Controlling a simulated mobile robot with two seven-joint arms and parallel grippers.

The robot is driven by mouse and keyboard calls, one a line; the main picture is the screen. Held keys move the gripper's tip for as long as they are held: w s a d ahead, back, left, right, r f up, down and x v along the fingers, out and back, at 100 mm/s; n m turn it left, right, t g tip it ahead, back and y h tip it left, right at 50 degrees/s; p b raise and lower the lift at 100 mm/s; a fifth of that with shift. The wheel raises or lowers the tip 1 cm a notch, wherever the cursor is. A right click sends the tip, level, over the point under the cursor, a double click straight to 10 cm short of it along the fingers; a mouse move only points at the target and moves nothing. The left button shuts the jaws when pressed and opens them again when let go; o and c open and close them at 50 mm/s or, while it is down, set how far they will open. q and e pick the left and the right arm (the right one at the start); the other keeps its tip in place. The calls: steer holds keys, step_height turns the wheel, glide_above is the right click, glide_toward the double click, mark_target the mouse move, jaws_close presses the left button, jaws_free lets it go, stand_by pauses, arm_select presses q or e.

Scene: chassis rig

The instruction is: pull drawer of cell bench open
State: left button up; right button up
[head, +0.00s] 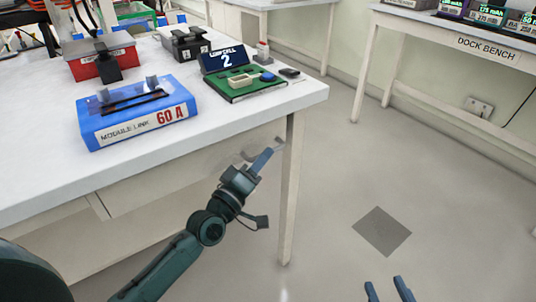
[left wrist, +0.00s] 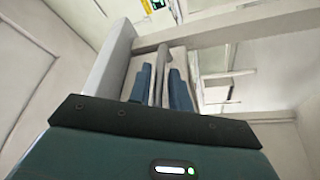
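The cell bench (head: 50,185) is white and fills the left of the head view. Its drawer front (head: 150,188) is a pale panel below the top, and it looks shut or nearly so. A grey bar handle (head: 250,152) sits near the panel's right end, partly hidden by my gripper. My left gripper (head: 264,157) is at this handle. In the left wrist view its blue fingers (left wrist: 160,88) lie on either side of the handle bar (left wrist: 160,65), close against it. My right gripper (head: 388,290) is open and empty at the bottom edge.
A bench leg (head: 291,190) is just right of my left gripper. The floor to the right is clear.

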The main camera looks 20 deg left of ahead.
arm_select(q)
steer(key=shift+x, duration=1.3)
steer(key=shift+c, duration=0.4)
jaws_close()
